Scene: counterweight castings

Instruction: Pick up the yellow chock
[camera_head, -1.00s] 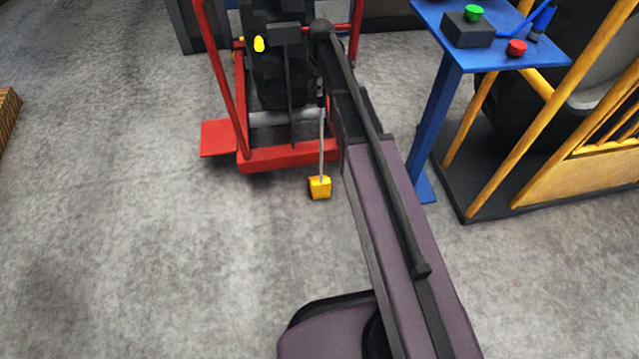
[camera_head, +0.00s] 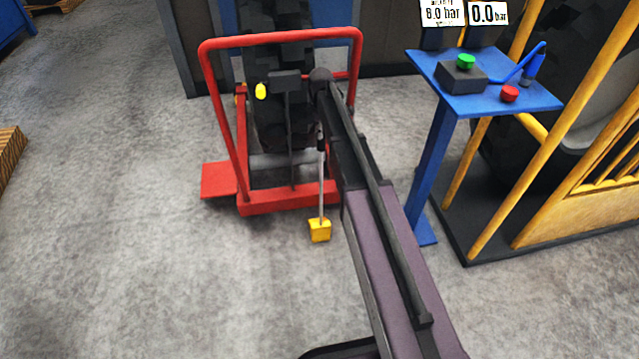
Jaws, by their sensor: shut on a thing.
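The yellow chock (camera_head: 319,231) is a small block at the lower end of a thin grey upright rod, just in front of the red frame's base. I cannot tell whether it touches the floor or hangs slightly above it. My gripper (camera_head: 321,143) is small and dark, pointing down at the top of the rod, and appears shut on this rod above the block. My arm covers the area right of the chock, and the fingers are hard to make out.
A red wheeled frame (camera_head: 282,38) holding a large dark wheel stands behind the chock. A blue stand (camera_head: 435,150) with green and red buttons is to the right, beside a yellow cage (camera_head: 487,205). A wooden pallet (camera_head: 8,150) lies far left. The left floor is clear.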

